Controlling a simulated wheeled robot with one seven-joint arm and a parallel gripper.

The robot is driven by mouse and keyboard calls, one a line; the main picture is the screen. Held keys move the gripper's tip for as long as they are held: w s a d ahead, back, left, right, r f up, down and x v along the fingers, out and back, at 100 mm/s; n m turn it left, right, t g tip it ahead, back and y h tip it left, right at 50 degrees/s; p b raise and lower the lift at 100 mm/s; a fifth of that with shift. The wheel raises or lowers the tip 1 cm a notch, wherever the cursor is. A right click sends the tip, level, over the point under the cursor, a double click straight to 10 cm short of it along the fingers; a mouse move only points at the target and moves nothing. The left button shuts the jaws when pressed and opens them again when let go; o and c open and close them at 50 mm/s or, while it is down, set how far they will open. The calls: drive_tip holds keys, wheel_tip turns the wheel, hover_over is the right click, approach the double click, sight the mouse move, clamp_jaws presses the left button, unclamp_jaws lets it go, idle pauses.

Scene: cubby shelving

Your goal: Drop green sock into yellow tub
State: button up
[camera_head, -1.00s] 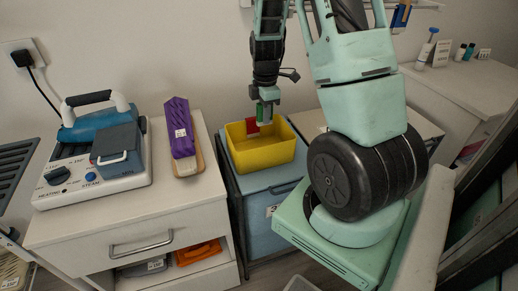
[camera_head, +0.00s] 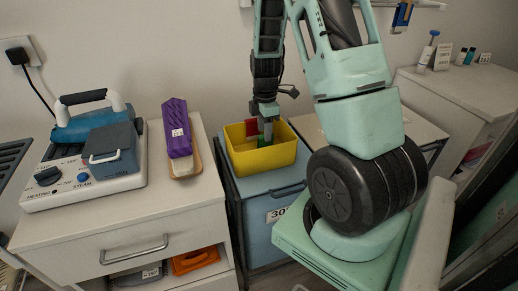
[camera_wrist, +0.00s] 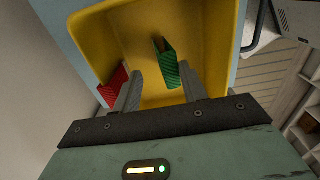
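The yellow tub (camera_head: 262,160) stands on a blue-grey bin. My gripper (camera_head: 264,136) reaches down into it; in the wrist view its two fingers (camera_wrist: 160,85) are spread apart, so it is open. The green sock (camera_wrist: 166,62) is inside the tub's outline, close to the right finger, with a gap to the left finger. I cannot tell whether it still touches the finger or the tub floor. It also shows as a green patch by the fingers in the head view (camera_head: 268,133).
A red item (camera_wrist: 112,84) lies in the tub beside the left finger. A white drawer cabinet (camera_head: 120,215) to the left carries a steam appliance (camera_head: 85,165) and a purple item on a board (camera_head: 177,130). A white cabinet (camera_head: 460,95) stands at the right.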

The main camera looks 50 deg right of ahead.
wheel_tip(320, 180, up, 17)
drive_tip(key=p, duration=0.1)
drive_tip(key=shift+r, duration=0.2)
idle(0.4)
idle(0.4)
drive_tip(key=a+m+p, duration=0.1)
drive_tip(key=a+p, duration=0.1)
drive_tip(key=a, duration=2.1)
drive_tip(key=s+a+m+p, duration=0.2)
drive_tip(key=s+a+m, duration=0.1)
drive_tip(key=s+a, duration=1.4)
drive_tip(key=shift+a+y, duration=0.3)
drive_tip(key=shift+a, duration=0.05)
drive_tip(key=shift+r, duration=0.1)
